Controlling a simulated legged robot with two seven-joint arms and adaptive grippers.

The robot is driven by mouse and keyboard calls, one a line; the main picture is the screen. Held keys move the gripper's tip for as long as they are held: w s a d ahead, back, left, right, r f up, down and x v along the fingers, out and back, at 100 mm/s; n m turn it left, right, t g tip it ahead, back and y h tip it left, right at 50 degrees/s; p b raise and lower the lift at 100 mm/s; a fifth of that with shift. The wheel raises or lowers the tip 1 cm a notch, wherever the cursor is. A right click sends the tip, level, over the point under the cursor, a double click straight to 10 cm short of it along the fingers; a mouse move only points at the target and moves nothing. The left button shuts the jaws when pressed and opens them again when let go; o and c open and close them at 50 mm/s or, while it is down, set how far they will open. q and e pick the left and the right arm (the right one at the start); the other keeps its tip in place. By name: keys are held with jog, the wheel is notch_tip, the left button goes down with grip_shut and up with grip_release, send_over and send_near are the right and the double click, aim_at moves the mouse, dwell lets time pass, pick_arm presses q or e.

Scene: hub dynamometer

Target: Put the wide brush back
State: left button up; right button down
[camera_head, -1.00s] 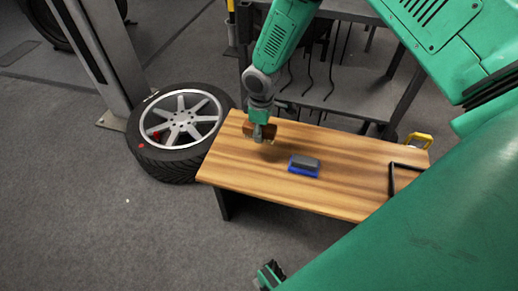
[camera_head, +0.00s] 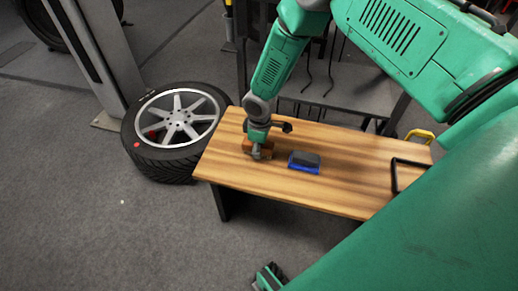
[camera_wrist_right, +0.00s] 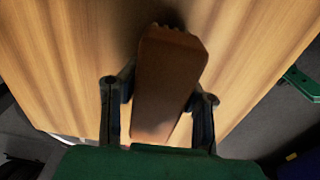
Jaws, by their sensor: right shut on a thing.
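A brown wooden block-shaped brush (camera_wrist_right: 165,85) is between the two dark fingers of my right gripper (camera_wrist_right: 158,105) in the right wrist view, with a ridged far end. In the head view my right gripper (camera_head: 258,154) is shut on this brush (camera_head: 249,147), low over the left half of the wooden bench (camera_head: 340,190). Whether the brush touches the bench top is unclear. A dark grey block with a blue base (camera_head: 304,163) lies on the bench just right of the gripper, apart from it.
A tyre on a silver wheel (camera_head: 178,125) lies on the floor left of the bench. A black handle-like frame (camera_head: 395,178) and a yellow handle (camera_head: 420,135) are at the bench's right end. A grey shelf stands behind. The bench's front middle is clear.

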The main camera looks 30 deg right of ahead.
jog(key=shift+f, duration=0.2)
jog(key=c, duration=1.1)
grip_release()
jog(key=shift+c, duration=0.2)
jog(key=shift+d, duration=0.1)
